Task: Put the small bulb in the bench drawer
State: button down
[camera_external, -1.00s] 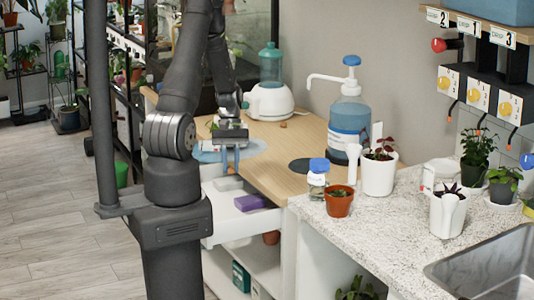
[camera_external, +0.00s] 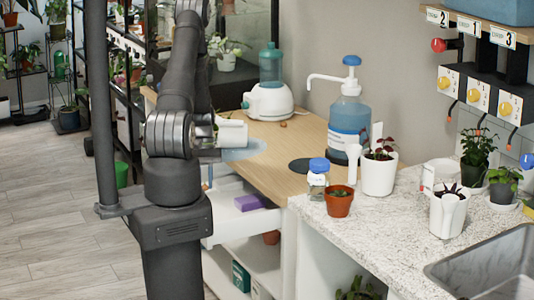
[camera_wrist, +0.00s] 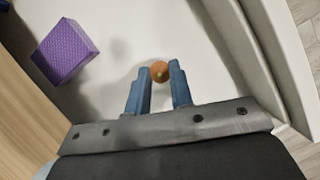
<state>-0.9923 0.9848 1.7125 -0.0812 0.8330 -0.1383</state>
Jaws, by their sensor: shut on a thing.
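The small bulb (camera_wrist: 160,71), round and orange-brown, is between the tips of my gripper (camera_wrist: 158,69) in the wrist view. The two blue fingers are shut on it. Beneath it is the pale inside of the open bench drawer (camera_wrist: 117,92). The bulb appears above the drawer floor; the exact height is hard to tell. In the external view the white drawer (camera_external: 222,231) is pulled out from the wooden bench, and my arm hides most of the gripper and bulb.
A purple box (camera_wrist: 65,51) lies inside the drawer, left of my gripper; it also shows in the external view (camera_external: 250,202). The drawer's wall (camera_wrist: 248,50) is to the right. The drawer floor between box and wall is clear.

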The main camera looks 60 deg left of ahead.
jog(key=shift+f, duration=1.8)
jog(key=c, duration=1.3)
grip_release()
jog(key=shift+f, duration=0.1)
jog(key=v, duration=1.2)
